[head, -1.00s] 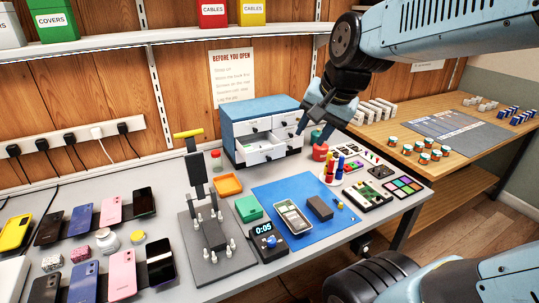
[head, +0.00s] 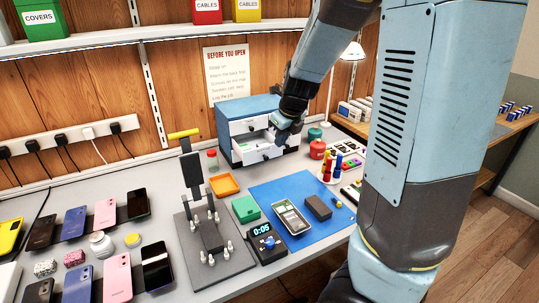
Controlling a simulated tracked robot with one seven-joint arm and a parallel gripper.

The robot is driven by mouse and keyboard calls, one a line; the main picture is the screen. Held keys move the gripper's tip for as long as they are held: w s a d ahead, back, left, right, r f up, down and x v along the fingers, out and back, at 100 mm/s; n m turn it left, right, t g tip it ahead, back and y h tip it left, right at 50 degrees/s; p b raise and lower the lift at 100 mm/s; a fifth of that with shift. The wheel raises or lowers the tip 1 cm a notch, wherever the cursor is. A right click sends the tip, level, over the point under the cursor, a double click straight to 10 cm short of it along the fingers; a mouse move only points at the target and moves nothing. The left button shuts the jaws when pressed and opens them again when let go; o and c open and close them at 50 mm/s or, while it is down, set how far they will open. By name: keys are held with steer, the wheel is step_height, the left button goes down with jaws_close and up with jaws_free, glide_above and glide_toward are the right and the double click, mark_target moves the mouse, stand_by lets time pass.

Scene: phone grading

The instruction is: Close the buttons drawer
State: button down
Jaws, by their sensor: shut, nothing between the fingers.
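A small blue cabinet with white drawers (head: 250,107) stands at the back of the bench in the head view. One of its lower drawers (head: 256,153) is pulled out toward me, at the left of the front. Which label it bears is too small to read. My gripper (head: 280,138) is at the cabinet's right front, by the open drawer's right side, with its fingers shut and empty. Whether it touches the drawer cannot be told. My gripper hides much of the cabinet's right-hand drawers.
A black stand (head: 205,225) rises at the front.

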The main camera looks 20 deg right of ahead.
steer(key=w+f+m, duration=0.3)
steer(key=w+f, duration=0.6)
steer(key=f, duration=0.2)
steer(key=shift+w+a+f+h, duration=0.3)
steer(key=shift+w+a+f, duration=0.1)
stand_by(0.4)
